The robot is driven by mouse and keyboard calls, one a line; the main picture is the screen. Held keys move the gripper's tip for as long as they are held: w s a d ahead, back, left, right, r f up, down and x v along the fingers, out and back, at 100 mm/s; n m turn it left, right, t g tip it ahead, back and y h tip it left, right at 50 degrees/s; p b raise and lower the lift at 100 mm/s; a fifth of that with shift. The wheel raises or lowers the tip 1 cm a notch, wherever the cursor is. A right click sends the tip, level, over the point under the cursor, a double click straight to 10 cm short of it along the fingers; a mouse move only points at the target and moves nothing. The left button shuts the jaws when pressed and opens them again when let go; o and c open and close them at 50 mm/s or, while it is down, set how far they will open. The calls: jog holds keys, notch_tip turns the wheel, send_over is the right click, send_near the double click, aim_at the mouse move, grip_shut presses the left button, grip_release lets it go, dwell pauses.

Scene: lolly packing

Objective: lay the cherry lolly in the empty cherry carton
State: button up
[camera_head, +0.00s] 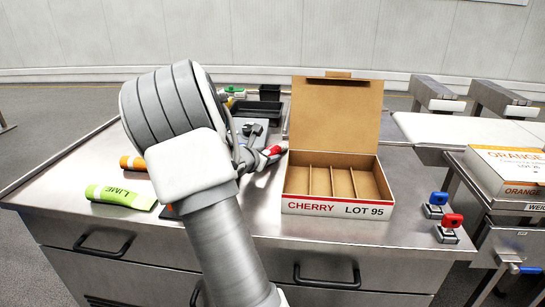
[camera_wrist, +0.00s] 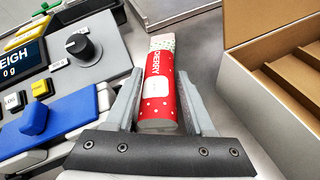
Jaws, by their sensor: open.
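The cherry lolly (camera_wrist: 160,85), in a red wrapper with white dots and a pale far end, lies between the two fingers of my gripper (camera_wrist: 159,78) in the wrist view. The fingers stand open, one on each side of it. In the head view a red bit of the lolly (camera_head: 272,150) shows past my gripper (camera_head: 256,158); my arm hides much of the rest. The cherry carton (camera_head: 337,208), marked CHERRY LOT 95, stands right of the gripper with its lid up. Its divided compartments are empty. Its side also shows in the wrist view (camera_wrist: 245,85).
A lime pack (camera_head: 120,196) and an orange one (camera_head: 133,163) lie left of my arm. A weighing panel (camera_wrist: 60,60) with a knob and blue lever (camera_wrist: 36,118) is left of the gripper. A dark tray (camera_head: 257,112) is behind. Red and blue switches (camera_head: 446,215) stand at right.

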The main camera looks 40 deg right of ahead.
jog(key=shift+w+d+f, duration=0.1)
jog(key=shift+d, duration=0.15)
grip_shut()
